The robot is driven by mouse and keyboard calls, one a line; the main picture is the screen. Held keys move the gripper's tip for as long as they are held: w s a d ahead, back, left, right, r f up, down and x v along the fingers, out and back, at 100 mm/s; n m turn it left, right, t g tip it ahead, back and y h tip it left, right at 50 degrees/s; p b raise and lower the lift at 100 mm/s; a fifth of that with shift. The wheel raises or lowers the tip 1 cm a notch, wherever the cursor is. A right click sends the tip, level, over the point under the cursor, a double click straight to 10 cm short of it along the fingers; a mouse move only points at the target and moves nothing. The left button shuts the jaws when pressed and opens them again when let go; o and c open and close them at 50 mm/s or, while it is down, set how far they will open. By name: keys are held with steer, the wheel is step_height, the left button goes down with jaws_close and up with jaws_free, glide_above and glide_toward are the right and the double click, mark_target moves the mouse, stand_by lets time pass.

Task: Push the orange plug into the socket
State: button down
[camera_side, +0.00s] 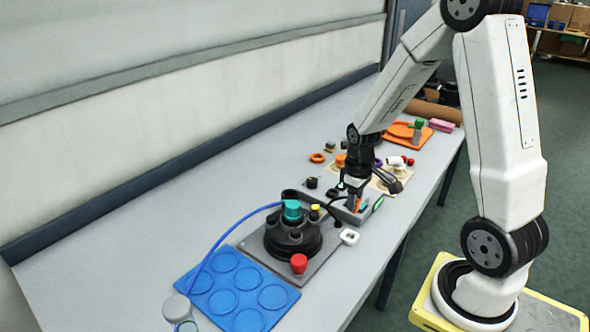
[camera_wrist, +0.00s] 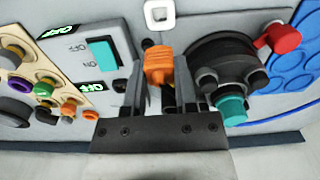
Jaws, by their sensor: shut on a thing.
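The orange plug (camera_wrist: 158,64) is between the two fingers of my gripper (camera_wrist: 158,80) in the wrist view, and the gripper is shut on it. In the side view my gripper (camera_side: 353,194) points down over the grey panel (camera_side: 358,212), with a bit of orange (camera_side: 358,204) showing at its tips. In the wrist view this panel (camera_wrist: 82,62) has a teal rocker switch (camera_wrist: 103,53) and green lit displays, left of the plug. I cannot make out the socket's opening, and I cannot tell whether the plug touches the panel.
A black round tank unit (camera_side: 292,240) with teal and red caps stands close to the gripper. A blue mat (camera_side: 238,291) with round recesses lies at the front. A tan board (camera_side: 385,180) with small parts and an orange tray (camera_side: 408,135) lie farther back. The table's left side is clear.

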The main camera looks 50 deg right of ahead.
steer(key=shift+r, duration=0.35)
steer(key=w+d, duration=0.9)
steer(key=w, duration=0.2)
steer(key=shift+w+d, duration=0.25)
steer(key=shift+w, duration=0.05)
stand_by(0.4)
steer(key=shift+f, duration=0.1)
stand_by(0.3)
steer(key=shift+f, duration=2.2)
steer(key=shift+f, duration=0.95)
jaws_free()
